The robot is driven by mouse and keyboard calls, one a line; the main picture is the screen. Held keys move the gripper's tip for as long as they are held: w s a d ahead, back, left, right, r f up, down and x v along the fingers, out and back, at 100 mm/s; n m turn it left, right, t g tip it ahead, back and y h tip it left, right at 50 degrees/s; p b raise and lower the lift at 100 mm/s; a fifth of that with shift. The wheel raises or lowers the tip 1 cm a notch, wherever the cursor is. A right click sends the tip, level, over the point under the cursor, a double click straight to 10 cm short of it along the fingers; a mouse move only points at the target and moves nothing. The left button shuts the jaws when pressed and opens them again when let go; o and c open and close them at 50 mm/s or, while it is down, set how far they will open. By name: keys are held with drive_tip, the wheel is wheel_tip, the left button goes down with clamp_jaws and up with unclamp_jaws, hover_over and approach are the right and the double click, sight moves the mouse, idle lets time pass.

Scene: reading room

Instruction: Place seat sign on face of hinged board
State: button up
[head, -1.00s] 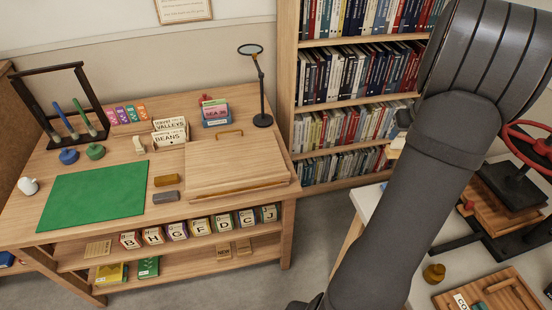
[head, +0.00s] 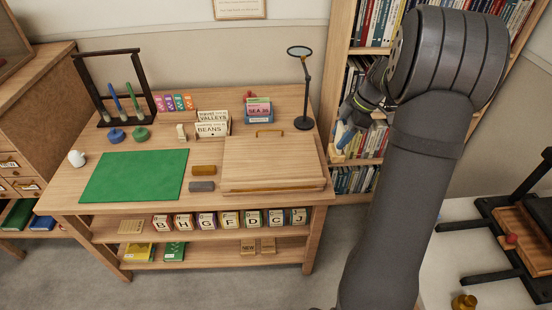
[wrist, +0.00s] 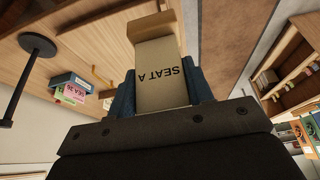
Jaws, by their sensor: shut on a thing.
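The seat sign (wrist: 163,75) is a tan block with a foot, lettered "SEAT A", and shows upside down in the wrist view. My gripper (wrist: 162,95) is shut on it, with a blue finger on each side. In the head view my gripper (head: 346,132) is right of the desk, in front of the bookcase, with the sign (head: 341,155) below its fingers. The hinged board (head: 270,160) is a pale wooden panel on the right part of the desk. It has a ledge along its front edge and a handle behind it. Its face is bare.
A magnifier on a stand (head: 303,90) rises behind the board's right corner, near my gripper. A blue card box (head: 258,115) and a card holder (head: 212,130) stand behind and left. A green mat (head: 135,175) and two small blocks lie left of the board.

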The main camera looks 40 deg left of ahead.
drive_tip(key=shift+s+a+f, duration=0.4)
drive_tip(key=shift+a+f, duration=1.4)
drive_tip(key=shift+a, duration=0.1)
drive_tip(key=shift+s+a+f, duration=0.45)
drive_tip(key=shift+a+f, duration=1.35)
drive_tip(key=shift+a, duration=0.1)
drive_tip(key=shift+s+a+f, duration=0.4)
drive_tip(key=shift+a+f, duration=1.4)
drive_tip(key=shift+a, duration=0.1)
drive_tip(key=shift+f, duration=0.2)
drive_tip(key=o, duration=1.3)
drive_tip(key=shift+r, duration=0.1)
drive_tip(key=v, duration=1.2)
drive_tip(key=shift+a+r, duration=0.1)
drive_tip(key=shift+a, duration=0.05)
